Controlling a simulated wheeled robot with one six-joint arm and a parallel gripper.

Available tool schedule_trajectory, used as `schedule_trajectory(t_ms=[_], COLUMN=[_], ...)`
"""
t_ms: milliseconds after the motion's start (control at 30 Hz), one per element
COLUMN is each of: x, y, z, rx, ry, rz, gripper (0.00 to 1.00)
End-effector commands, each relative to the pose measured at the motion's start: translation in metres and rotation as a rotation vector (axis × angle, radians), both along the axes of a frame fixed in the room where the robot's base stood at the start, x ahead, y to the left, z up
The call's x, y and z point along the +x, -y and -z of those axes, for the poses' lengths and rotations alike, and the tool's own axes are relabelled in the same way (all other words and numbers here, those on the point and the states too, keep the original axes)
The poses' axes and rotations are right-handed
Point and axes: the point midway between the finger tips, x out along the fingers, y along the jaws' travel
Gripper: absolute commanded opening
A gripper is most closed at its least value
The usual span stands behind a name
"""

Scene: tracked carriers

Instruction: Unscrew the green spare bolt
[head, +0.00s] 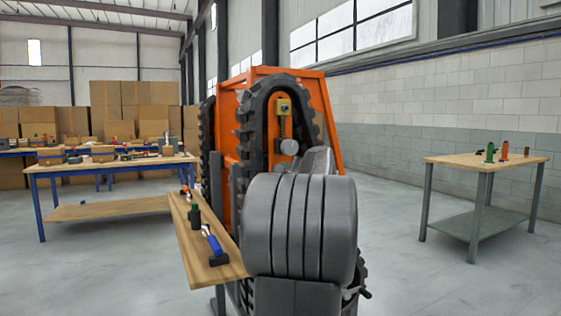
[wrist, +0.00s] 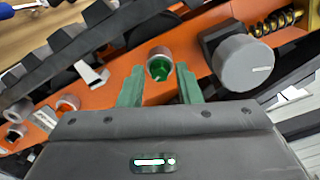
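In the wrist view a green bolt (wrist: 160,70) sits in a round grey collar on the orange plate (wrist: 120,80) of the carrier. My gripper (wrist: 160,85) is open, with one green finger on the left of the bolt and one on the right. There is a visible gap between the bolt and each finger, and I see nothing held. I cannot tell how far the fingertips are from the plate. In the head view the orange tracked carrier (head: 262,73) stands ahead; my arm covers part of it, and I cannot make out the bolt or gripper there.
A grey round roller (wrist: 242,62) is right of the bolt; a black track (wrist: 70,45) runs along the left. More grey collars (wrist: 67,103) lie lower left. A wooden shelf (head: 190,240) holds tools, including a blue-handled hammer (head: 213,244). A table (head: 470,162) stands right.

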Motion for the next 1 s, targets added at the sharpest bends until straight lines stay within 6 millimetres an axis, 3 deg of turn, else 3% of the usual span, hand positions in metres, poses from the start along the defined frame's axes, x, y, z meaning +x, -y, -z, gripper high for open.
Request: schedule_trajectory(t_ms=[200,467,1000], x=[-0.0001,0.0001,0.0001], y=[0.0006,0.0003,0.0004], z=[-0.0052,-0.0032,-0.0064], rx=[0.237,0.351,0.937], ry=[-0.115,-0.169,-0.449], rz=[0.001,0.0,0.001], gripper=[0.31,0.31,0.31])
